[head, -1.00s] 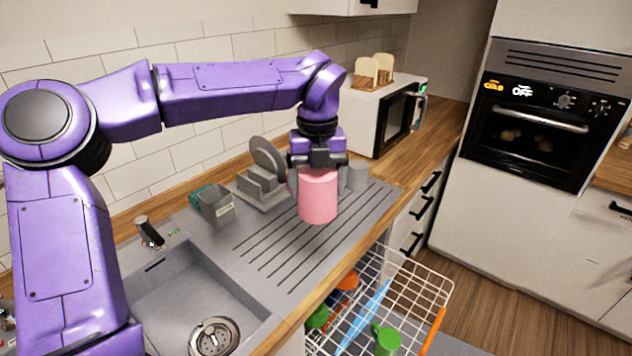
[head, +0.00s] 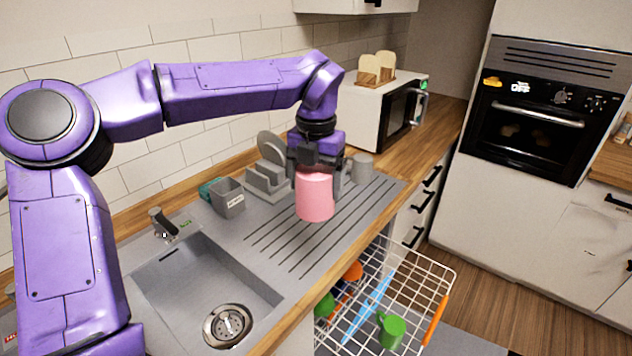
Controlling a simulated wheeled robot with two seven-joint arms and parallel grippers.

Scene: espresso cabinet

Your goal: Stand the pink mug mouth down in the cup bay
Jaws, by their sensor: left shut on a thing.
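The pink mug (head: 315,199) is in the middle of the head view, over the ridged drainboard (head: 283,262), with its axis about vertical. My left gripper (head: 316,176) comes from above and is shut on the upper part of the mug. I cannot tell which end is the mouth, nor whether its lower end touches the board. No handle is clearly visible. A separate cup bay cannot be made out for certain. A grey mug (head: 362,168) stands on the drainboard just behind and right of the pink one. My right gripper is not in view.
A grey plate rack (head: 268,181) and a grey holder (head: 228,198) stand left of the mug, by the wall. The sink (head: 180,300) is at front left. An open white wire dishwasher basket (head: 425,275) with a green mug (head: 391,331) juts out below the counter. A microwave (head: 372,115) stands behind.

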